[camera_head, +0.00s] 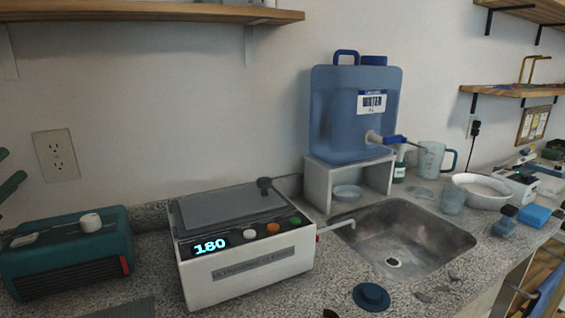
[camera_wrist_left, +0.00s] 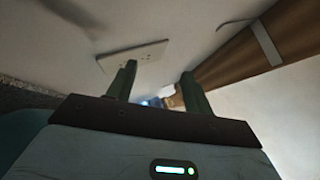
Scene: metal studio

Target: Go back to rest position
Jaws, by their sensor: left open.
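My left gripper (camera_head: 14,165) shows at the left edge of the head view. Its two dark green fingers are apart and empty, in front of the wall and above the teal box. In the left wrist view its fingers (camera_wrist_left: 158,69) stand apart with nothing between them. They point past the wall outlet, with a wooden shelf to the right. The rest of my left arm is outside the head view. My right gripper is in neither view.
Below my left gripper is a teal box (camera_head: 70,259) with a white knob. A white device (camera_head: 248,262) reading 180 stands beside it. A blue water container (camera_head: 350,120) sits on a white stand left of the sink (camera_head: 440,246). A wooden shelf (camera_head: 150,12) hangs above.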

